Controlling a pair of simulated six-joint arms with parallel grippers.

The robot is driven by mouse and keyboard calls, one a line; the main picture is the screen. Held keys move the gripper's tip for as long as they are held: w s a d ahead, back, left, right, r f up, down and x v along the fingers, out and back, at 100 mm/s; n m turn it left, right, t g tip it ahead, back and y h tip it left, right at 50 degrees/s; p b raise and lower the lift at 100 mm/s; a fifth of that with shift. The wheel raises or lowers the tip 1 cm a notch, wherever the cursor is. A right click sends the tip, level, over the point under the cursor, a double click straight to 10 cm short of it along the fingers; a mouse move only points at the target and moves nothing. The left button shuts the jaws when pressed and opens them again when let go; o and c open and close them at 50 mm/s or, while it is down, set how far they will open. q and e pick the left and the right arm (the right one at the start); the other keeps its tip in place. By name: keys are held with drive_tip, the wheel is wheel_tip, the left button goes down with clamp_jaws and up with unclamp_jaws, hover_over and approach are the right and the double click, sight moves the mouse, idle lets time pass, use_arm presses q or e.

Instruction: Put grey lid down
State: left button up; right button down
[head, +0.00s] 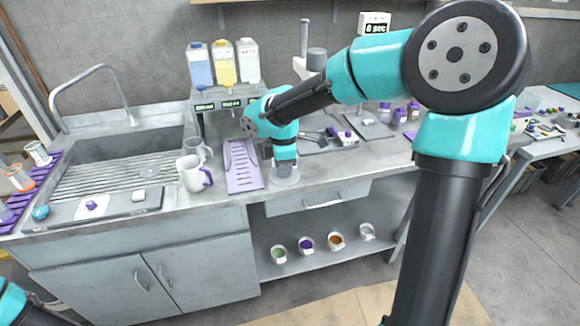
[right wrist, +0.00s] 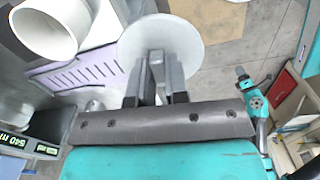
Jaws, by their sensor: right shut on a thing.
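The grey lid (right wrist: 190,42) is a pale round disc between and beyond my right fingers in the right wrist view. My right gripper (right wrist: 158,88) is shut on it. In the head view my right gripper (head: 285,160) points down at the counter's front edge, with the lid (head: 285,179) low under it, right of the purple rack. I cannot tell if the lid touches the counter. My left arm shows only in part at the head view's bottom left corner; a small teal arm part shows at the right of the right wrist view, its jaws unclear.
A purple slotted rack (head: 242,172) lies left of the lid. A bottle dispenser (head: 222,98) stands behind. Several cups of coloured material (head: 306,245) sit on the lower shelf. The counter front to the right (head: 345,170) looks clear.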

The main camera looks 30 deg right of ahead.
drive_tip(key=s+d+f, duration=0.1)
drive_tip(key=d+f, duration=0.3)
drive_tip(key=d, duration=0.2)
drive_tip(key=s+d+f+n, duration=0.1)
drive_tip(key=d+f, duration=0.3)
drive_tip(key=d, duration=0.3)
drive_tip(key=shift+s+d+f, duration=0.2)
drive_tip(key=shift+s+f, duration=0.05)
drive_tip(key=shift+s, duration=0.05)
hover_over(328, 167)
drive_tip(key=shift+f, duration=0.75)
drive_tip(key=shift+f, duration=1.75)
drive_tip(key=shift+f, duration=0.1)
